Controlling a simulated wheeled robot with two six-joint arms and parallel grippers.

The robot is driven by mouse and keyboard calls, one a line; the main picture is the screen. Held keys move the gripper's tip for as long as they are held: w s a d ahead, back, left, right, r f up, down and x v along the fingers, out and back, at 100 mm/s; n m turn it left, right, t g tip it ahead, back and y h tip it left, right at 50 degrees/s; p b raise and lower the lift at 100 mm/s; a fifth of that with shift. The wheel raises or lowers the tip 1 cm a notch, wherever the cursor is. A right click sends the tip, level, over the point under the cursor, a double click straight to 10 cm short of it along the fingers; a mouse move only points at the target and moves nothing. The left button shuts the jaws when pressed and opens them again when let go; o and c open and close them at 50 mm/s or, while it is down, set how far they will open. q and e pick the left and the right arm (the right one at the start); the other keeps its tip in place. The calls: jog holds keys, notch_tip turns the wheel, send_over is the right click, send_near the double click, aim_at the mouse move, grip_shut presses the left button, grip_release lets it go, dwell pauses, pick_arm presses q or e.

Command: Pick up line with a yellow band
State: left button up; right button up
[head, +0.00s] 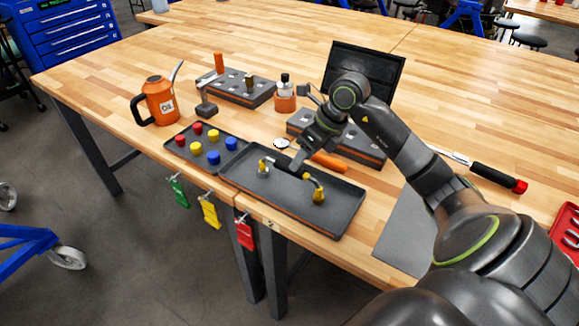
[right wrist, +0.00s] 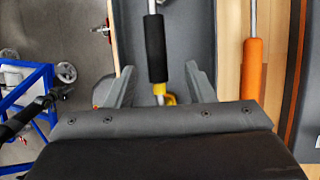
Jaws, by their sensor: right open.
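The line with a yellow band (head: 316,186) lies in the dark grey tray (head: 335,228) at the front of the table. My right gripper (head: 298,165) is over the tray, close above the line, pointing down. In the right wrist view its two fingers (right wrist: 160,85) stand apart on either side of the line, with no visible contact. My left gripper is not in view.
A small tray with red, yellow and blue caps (head: 213,157) adjoins on the left. An orange-handled tool (head: 328,161) lies just behind the tray; its handle also shows in the wrist view (right wrist: 250,68). An orange oil can (head: 160,102) and a black screen (head: 385,72) stand farther back.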

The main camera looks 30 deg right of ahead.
aim_at(290, 173)
jog(key=shift+w+a+f+p, duration=0.35)
jog(key=shift+a+f+p, duration=0.15)
jog(key=shift+f, duration=0.25)
jog(key=p+x, duration=0.1)
jog(key=x, duration=0.2)
jog(key=shift+w+a, duration=0.1)
jog(key=shift+w+f, duration=0.1)
jog(key=shift+f, duration=0.25)
grip_shut()
